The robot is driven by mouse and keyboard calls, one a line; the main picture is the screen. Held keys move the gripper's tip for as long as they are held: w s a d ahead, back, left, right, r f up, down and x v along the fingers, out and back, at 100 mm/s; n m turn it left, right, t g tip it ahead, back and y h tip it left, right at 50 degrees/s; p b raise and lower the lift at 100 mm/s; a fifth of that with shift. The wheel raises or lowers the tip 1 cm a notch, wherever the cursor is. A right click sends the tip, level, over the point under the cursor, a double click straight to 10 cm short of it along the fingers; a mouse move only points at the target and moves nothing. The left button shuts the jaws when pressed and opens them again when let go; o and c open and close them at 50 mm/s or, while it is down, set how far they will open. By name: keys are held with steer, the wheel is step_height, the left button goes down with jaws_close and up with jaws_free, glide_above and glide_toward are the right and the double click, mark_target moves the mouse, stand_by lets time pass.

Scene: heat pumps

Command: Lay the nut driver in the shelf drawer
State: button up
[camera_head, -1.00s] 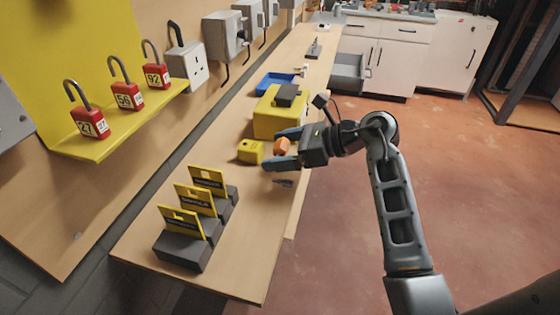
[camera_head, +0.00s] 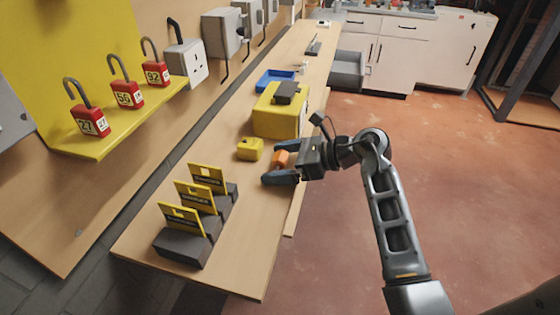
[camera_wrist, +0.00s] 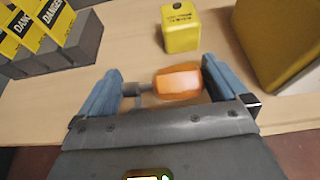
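The nut driver (camera_wrist: 178,83) has an orange handle and a short grey shaft. It lies crosswise between the fingers of my gripper (camera_wrist: 160,90), handle end close to the right finger, shaft toward the left finger. In the head view the orange handle (camera_head: 281,159) shows between the two fingers near the bench's right edge, and a finger hides the shaft. My gripper (camera_head: 283,161) is open, low over the bench top. A grey open drawer (camera_head: 347,74) juts out at the far end of the bench; I take it for the shelf drawer.
A small yellow block (camera_head: 250,149) and a large yellow case (camera_head: 278,114) stand close beyond my gripper on the bench (camera_head: 243,262). Several dark blocks with yellow tags (camera_head: 182,246) stand at the near left. A blue tray (camera_head: 273,80) lies farther back. Open floor is to the right.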

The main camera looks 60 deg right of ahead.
steer(key=shift+r, duration=0.15)
steer(key=b+v, duration=0.1)
steer(key=v, duration=1.1)
steer(key=s+a+r+m+t+y, duration=0.2)
steer(key=a+r+m+t, duration=0.2)
steer(key=a+m, duration=0.5)
steer(key=s+a+r+m+t+y, duration=0.15)
steer(key=a+r+m+t, duration=0.3)
steer(key=a, duration=0.95)
steer(key=s+f+m+g+h, duration=0.3)
steer(key=s+m, duration=0.4)
steer(key=m, duration=0.6)
steer(key=s+a+f+m+g+h, duration=0.1)
steer(key=s+f+m+g+h, duration=0.2)
steer(key=m, duration=1)
steer(key=s+f+h, duration=0.2)
steer(key=s+f, duration=0.1)
steer(key=s, duration=0.2)
steer(key=shift+s+a+f+m, duration=0.25)
steer(key=shift+a+m, duration=0.05)
steer(key=shift+m, duration=0.05)
